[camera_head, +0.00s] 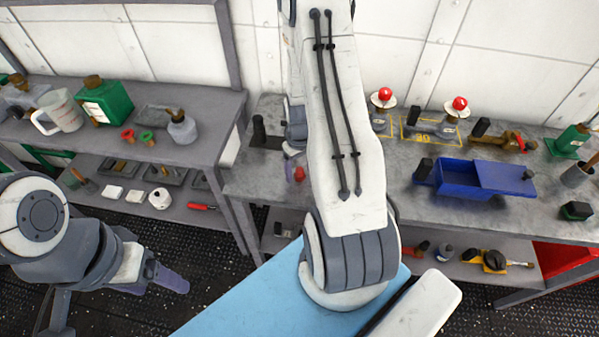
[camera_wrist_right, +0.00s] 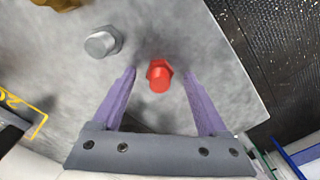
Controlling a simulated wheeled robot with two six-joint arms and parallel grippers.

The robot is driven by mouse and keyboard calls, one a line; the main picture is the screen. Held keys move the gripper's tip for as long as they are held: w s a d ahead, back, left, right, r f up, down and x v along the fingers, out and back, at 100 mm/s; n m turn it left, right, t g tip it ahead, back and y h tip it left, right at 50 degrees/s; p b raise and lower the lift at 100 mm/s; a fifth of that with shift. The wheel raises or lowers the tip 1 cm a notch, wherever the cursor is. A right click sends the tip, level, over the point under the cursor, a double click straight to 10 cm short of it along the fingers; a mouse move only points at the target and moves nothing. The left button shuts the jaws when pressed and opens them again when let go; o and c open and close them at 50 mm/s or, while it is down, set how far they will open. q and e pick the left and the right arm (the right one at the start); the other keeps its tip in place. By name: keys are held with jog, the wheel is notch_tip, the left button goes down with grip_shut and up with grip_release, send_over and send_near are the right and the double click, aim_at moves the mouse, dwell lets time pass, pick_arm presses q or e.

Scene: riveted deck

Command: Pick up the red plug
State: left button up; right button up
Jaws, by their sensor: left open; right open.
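The red plug (camera_wrist_right: 159,77) has a hexagonal head and stands on the grey bench top in the right wrist view. My right gripper (camera_wrist_right: 160,74) is open, with one purple finger on each side of the plug and a gap on both sides. A red piece that looks like the same plug (camera_head: 299,174) shows beside my right arm in the head view, where the arm hides most of that gripper. My left gripper (camera_head: 172,280) is open and empty over the floor at lower left, away from the benches.
A grey hexagonal plug (camera_wrist_right: 102,42) stands near the red one. The bench edge lies close to the right in the wrist view. In the head view, a blue box (camera_head: 452,177) and red-topped fittings (camera_head: 383,98) stand right of my arm; a green can (camera_head: 106,102) is on the left bench.

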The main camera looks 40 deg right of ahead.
grip_shut()
jog(key=shift+r, duration=0.1)
